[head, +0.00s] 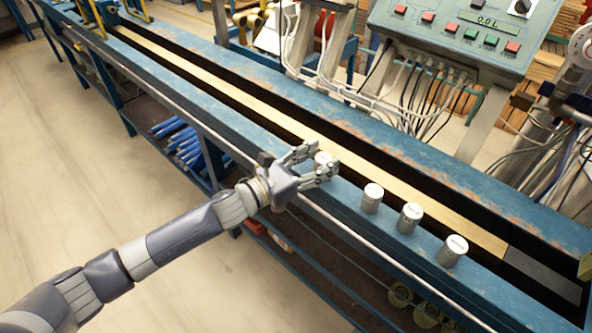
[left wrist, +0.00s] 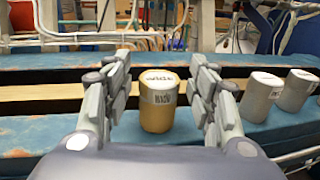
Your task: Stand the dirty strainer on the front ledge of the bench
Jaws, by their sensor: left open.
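The dirty strainer, a brownish-yellow cylinder with a pale lettered top and a label on its side (left wrist: 158,104), stands upright between my left gripper's fingers (left wrist: 160,97). Its base appears to rest on the blue front ledge (left wrist: 60,134) of the bench. In the head view my left gripper (head: 318,164) is over the front ledge (head: 345,190), and only the strainer's pale top (head: 323,157) shows between the fingers. The fingers are open, one on each side of the strainer, with visible gaps in the wrist view. My right gripper is not in view.
Three grey cylinders with pale tops stand in a row on the ledge to the right: the nearest to my gripper (head: 372,199), a middle one (head: 410,219) and a far-right one (head: 452,252). A green control panel (head: 455,35) is behind the bench. The ledge to the left is clear.

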